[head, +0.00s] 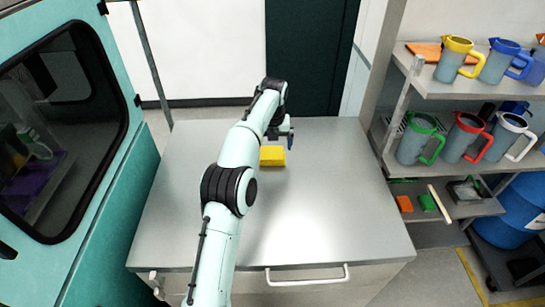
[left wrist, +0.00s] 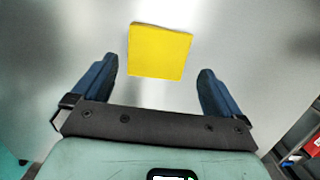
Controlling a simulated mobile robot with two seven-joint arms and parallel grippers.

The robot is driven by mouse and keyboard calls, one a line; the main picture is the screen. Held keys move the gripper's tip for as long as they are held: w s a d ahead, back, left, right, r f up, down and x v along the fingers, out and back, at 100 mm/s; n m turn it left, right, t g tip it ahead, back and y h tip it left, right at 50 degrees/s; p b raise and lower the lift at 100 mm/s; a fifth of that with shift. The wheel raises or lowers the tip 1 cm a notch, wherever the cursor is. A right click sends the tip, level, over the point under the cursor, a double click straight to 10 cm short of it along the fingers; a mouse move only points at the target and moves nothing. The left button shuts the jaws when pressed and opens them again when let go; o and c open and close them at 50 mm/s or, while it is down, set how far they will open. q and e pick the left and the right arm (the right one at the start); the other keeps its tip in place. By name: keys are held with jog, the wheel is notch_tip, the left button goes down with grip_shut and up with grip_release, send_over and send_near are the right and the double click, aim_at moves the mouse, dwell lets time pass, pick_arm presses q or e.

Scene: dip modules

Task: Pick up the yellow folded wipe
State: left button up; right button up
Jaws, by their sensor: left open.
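The yellow folded wipe (head: 273,156) lies flat on the grey metal table (head: 320,215), towards its far side, partly hidden by my left arm in the head view. In the left wrist view the wipe (left wrist: 160,50) shows whole, as a yellow square ahead of and between the fingers. My left gripper (left wrist: 157,82) is open, with its two dark blue fingers spread apart and nothing between them. In the head view my left gripper (head: 290,138) is at the far side of the table close to the wipe. My right gripper is not in view.
The table top around the wipe is clear. A shelf (head: 445,87) with several jugs, among them a red-handled jug (head: 463,138), stands at the right. A blue barrel (head: 525,212) is at the far right. A teal cabinet with a window (head: 100,200) stands at the left.

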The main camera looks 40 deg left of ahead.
aim_at(273, 152)
pick_arm(q)
jog(key=f, duration=0.3)
jog(key=f+b, duration=0.1)
jog(key=shift+w+a+f, duration=0.2)
jog(key=shift+w+a, duration=0.05)
jog(key=shift+f, duration=0.2)
jog(key=shift+r, duration=0.1)
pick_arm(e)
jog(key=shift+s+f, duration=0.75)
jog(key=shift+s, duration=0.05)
pick_arm(q)
jog(key=shift+w, duration=0.1)
jog(key=c, duration=0.7)
